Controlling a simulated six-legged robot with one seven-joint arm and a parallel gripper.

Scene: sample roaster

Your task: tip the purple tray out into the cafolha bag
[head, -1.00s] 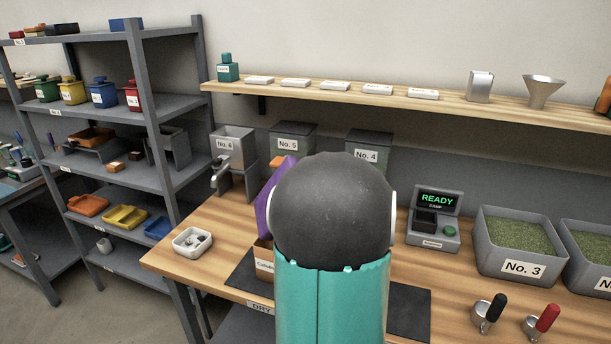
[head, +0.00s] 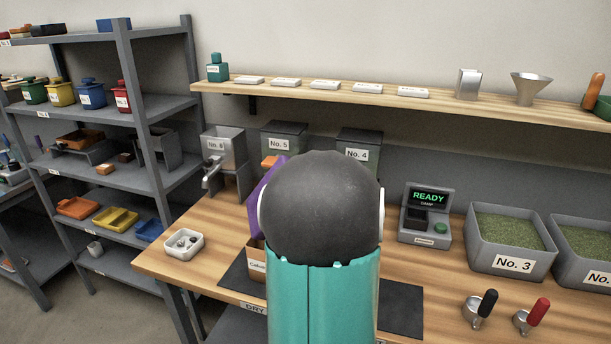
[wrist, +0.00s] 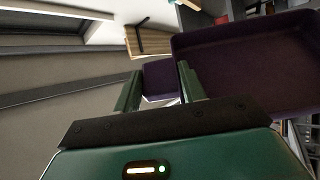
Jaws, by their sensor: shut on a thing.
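The purple tray (head: 256,205) shows as a steeply tilted sliver left of my arm in the head view, above the bag. My arm hides most of it. In the wrist view, the tray (wrist: 245,70) fills the upper right, and the part of its dark inside that shows looks bare. My gripper (wrist: 160,84) is shut on the tray's purple grip tab, between its two green fingers. The brown cafolha bag (head: 257,255) stands on a dark mat, partly hidden by my arm. I cannot see into its mouth.
A white dish (head: 184,245) with small things stands left of the mat (head: 401,308). The READY machine (head: 427,215) and bin No. 3 (head: 511,240) stand to the right. Bins No. 5 and No. 4 stand behind, under a wooden wall shelf (head: 440,104).

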